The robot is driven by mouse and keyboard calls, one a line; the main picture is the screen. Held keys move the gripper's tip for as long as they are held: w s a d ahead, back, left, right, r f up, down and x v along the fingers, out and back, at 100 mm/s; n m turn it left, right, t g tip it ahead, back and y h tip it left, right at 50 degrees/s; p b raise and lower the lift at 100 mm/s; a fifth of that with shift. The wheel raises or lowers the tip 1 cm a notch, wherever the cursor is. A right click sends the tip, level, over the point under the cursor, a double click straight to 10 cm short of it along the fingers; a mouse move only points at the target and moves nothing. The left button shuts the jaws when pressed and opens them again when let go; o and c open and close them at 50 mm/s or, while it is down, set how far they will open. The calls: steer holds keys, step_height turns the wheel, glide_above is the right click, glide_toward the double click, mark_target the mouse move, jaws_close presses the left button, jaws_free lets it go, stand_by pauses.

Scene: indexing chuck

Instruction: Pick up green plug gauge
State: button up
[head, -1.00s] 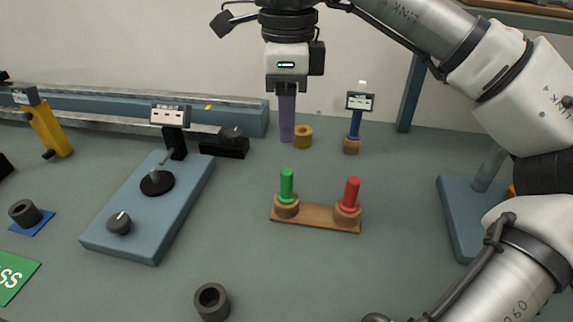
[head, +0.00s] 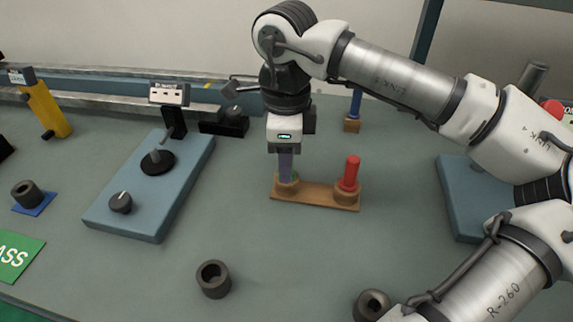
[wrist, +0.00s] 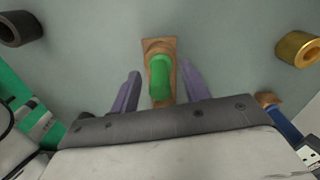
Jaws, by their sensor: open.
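The green plug gauge (wrist: 160,75) stands upright in the wooden stand (head: 318,196). In the wrist view it shows between the two purple fingers of my gripper (wrist: 161,74), with a gap on each side. My gripper (head: 287,176) is open and points down over the left end of the stand in the head view. How deep the fingers reach along the gauge is hard to tell.
A red plug gauge (head: 350,174) stands at the stand's right end, close to my gripper. A blue fixture plate (head: 135,215) with knobs lies to the left. Dark rings (head: 213,279) and (head: 372,305) lie in front. The table between is clear.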

steer(key=shift+f, duration=0.6)
jaws_close()
steer(key=shift+r, duration=0.1)
step_height(320, 180, up, 20)
steer(key=shift+p, duration=0.3)
